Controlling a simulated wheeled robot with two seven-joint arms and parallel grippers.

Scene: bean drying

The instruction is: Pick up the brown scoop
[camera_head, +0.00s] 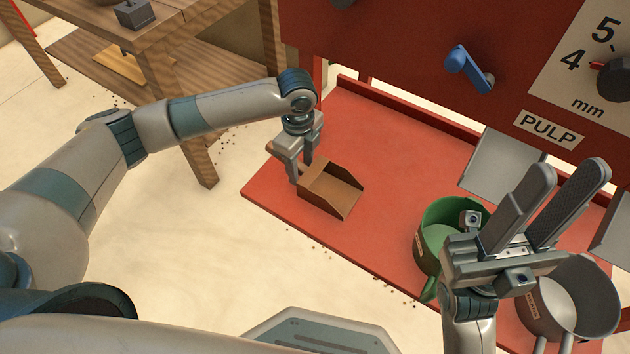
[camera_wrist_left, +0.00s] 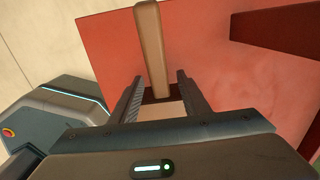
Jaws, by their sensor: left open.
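The brown scoop (camera_head: 342,194) lies on the red tray (camera_head: 385,140), its open pan toward the lower right. Its handle (camera_wrist_left: 151,45) runs up between my left fingers in the left wrist view, with a gap on each side. My left gripper (camera_head: 301,175) points down over the handle end of the scoop, open, and hides part of the handle in the head view. My left fingertips also show in the left wrist view (camera_wrist_left: 158,78). My right gripper (camera_head: 563,178) is open and empty, fingers pointing up, at the right.
A green pot (camera_head: 436,210) and a metal pot (camera_head: 590,290) stand on the right of the tray, partly behind my right gripper. A red machine panel with a blue lever (camera_head: 467,68) rises behind. A wooden table (camera_head: 215,75) stands at the upper left. Loose beans dot the floor.

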